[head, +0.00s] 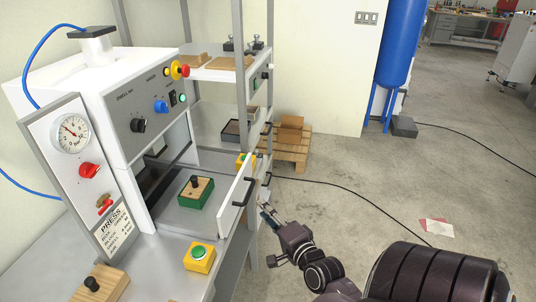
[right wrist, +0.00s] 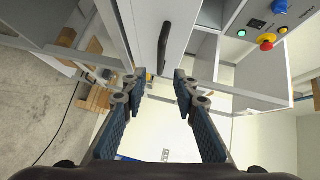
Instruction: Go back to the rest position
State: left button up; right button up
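My right gripper (head: 266,210) is at the right of the press bench in the head view, beside the white panel (head: 236,192) with its black handle (head: 240,205). In the right wrist view the gripper (right wrist: 158,90) is open, with its two blue-padded fingers apart and nothing between them. The black handle (right wrist: 163,46) shows beyond the fingertips there and looks clear of them. My left gripper is not in view.
The press (head: 120,110) stands at left, with a green block (head: 195,200) in its opening. A yellow button box (head: 199,258) and a wooden block (head: 103,284) are on the bench. A pallet (head: 290,148) stands behind. Open floor lies right, crossed by a black cable (head: 370,200).

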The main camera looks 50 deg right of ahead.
jog(key=shift+s+a+r, duration=0.1)
jog(key=shift+s+a, duration=0.05)
jog(key=shift+s, duration=0.4)
jog(key=s+a+f+n+g+y+b, duration=0.1)
jog(key=s+a+f+n+g, duration=0.2)
jog(key=f, duration=0.9)
jog(key=s+a+f+n+g+y, duration=0.15)
jog(key=s+a+f+n, duration=0.3)
jog(key=f, duration=0.75)
jog(key=s+a+f+n+g+y+b, duration=0.1)
jog(key=s+a+f+n+g, duration=0.3)
jog(key=f, duration=0.8)
jog(key=s+a+f+n+g, duration=0.2)
jog(key=s+f+n, duration=0.1)
jog(key=s+f, duration=0.3)
jog(key=s+a+f+n+g, duration=0.2)
jog(key=s+f, duration=0.4)
jog(key=s, duration=0.5)
jog(key=s+a+f+n+g+b, duration=0.1)
jog(key=s+a+f+n, duration=0.3)
jog(key=s, duration=0.5)
notch_tip(320, 180, down, 2)
jog(key=shift+a+f+n+g+y, duration=0.2)
jog(key=shift+n+g+y, duration=0.15)
jog(key=shift+n+g, duration=0.35)
